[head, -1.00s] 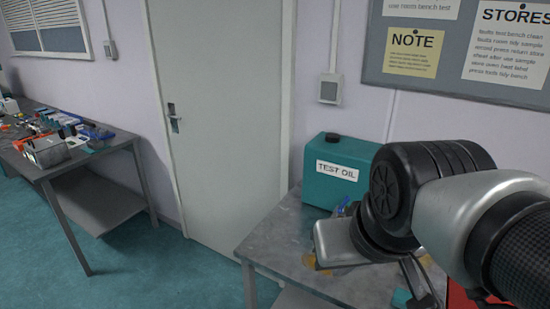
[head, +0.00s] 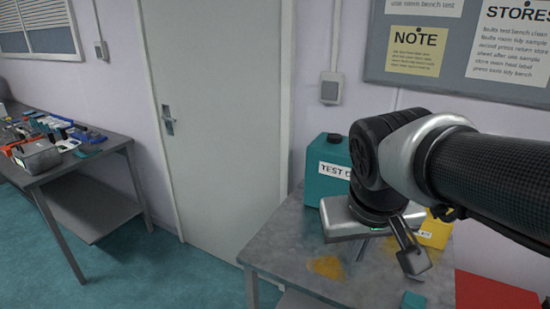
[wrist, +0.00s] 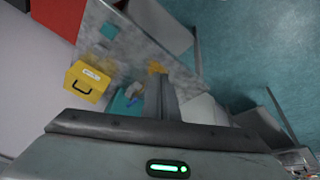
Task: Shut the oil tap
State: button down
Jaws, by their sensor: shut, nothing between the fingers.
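The teal test oil can (head: 325,185) stands at the back of the metal table, its front partly covered by my arm. Whether the tap is open or shut is too small to tell. My gripper (wrist: 161,90) is shut and empty, with its fingers close to the blue piece in the picture; I cannot tell if they touch. In the head view my arm hides the tap.
A yellow stain (head: 327,267) lies on the table (head: 285,235). A yellow container (head: 435,231) stands behind my arm. A small teal block (head: 413,300) and a red box (head: 495,295) are at the right. A cluttered bench (head: 110,150) stands at the left beyond a door (head: 225,130).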

jog(key=w+d+f+g+h+b, duration=0.1)
jog(key=w+d+f+h, duration=0.25)
jog(key=w, duration=0.35)
jog(key=w+d+f+n+h+b, duration=0.1)
jog(key=w+d+f+h, duration=0.3)
jog(key=w, duration=0.3)
jog(key=w+d+f+g+h+b, duration=0.1)
jog(key=w+d+f+h+b, duration=0.15)
jog(key=w+f, duration=0.35)
jog(key=w+a+f+n+t, duration=0.2)
jog(key=w+f+t, duration=0.1)
jog(key=w, duration=0.3)
jog(key=w+a+f+n+t+h+b, duration=0.1)
jog(key=w+a+f+n+t, duration=0.2)
jog(key=w, duration=0.3)
jog(key=w+a+f+n+t+h, duration=0.1)
jog(key=w+a+f+n+t, duration=0.1)
jog(key=w, duration=0.4)
notch_tip(320, 180, down, 3)
jog(key=shift+w+a+r+n+t+b, duration=0.2)
jog(key=shift+w+a+n+t+b, duration=0.15)
jog(key=shift+t, duration=0.45)
jog(key=shift+w+d, duration=0.1)
jog(key=shift+d, duration=0.05)
